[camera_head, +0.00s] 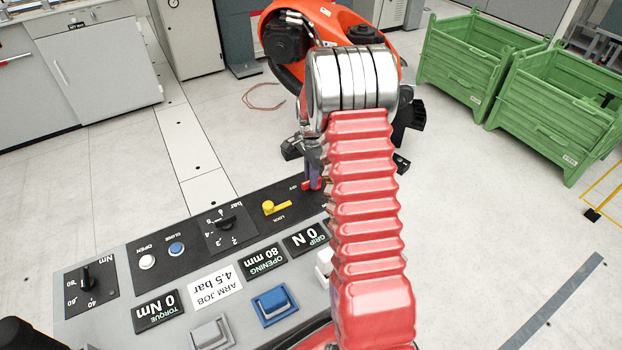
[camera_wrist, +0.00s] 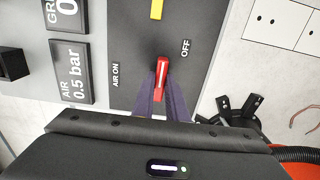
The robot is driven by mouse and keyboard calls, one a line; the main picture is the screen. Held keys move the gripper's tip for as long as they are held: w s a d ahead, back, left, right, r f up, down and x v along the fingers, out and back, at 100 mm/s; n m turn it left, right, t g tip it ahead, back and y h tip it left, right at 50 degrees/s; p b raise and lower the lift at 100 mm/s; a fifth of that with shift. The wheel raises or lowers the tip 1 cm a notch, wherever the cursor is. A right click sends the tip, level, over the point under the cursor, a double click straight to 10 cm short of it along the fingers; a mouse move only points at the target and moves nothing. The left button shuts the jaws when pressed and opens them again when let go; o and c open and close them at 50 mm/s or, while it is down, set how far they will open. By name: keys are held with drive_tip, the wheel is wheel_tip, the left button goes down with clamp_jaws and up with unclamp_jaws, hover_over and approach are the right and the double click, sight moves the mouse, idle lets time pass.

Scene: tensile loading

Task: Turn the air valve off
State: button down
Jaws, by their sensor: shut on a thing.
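The air valve's red handle (camera_wrist: 162,76) sits on the dark panel, between the AIR ON label (camera_wrist: 115,75) on the left and the OFF label (camera_wrist: 186,48) on the right. Its length runs roughly up and down in the wrist view, its free end toward my gripper. My gripper (camera_wrist: 161,97) has its purple fingers closed on either side of this handle. In the head view a bit of the red handle (camera_head: 313,184) shows at the panel's far edge, partly hidden by my arm. The AIR display (camera_wrist: 72,72) appears to read 0.5 bar.
The control panel (camera_head: 130,252) carries a yellow LOCK lever (camera_head: 277,207), a pressure dial (camera_head: 226,223), OPEN (camera_head: 147,262) and CLOSE (camera_head: 176,249) buttons, and a blue button (camera_head: 273,306). Green crates (camera_head: 483,65) stand at the right. The floor beyond the panel is mostly clear.

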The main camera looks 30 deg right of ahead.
drive_tip(key=shift+w+a, duration=0.1)
idle(0.3)
drive_tip(key=c, duration=1.8)
unclamp_jaws()
drive_tip(key=shift+o, duration=0.2)
drive_tip(key=shift+r, duration=0.15)
wheel_tip(320, 180, up, 14)
drive_tip(key=shift+f, duration=0.25)
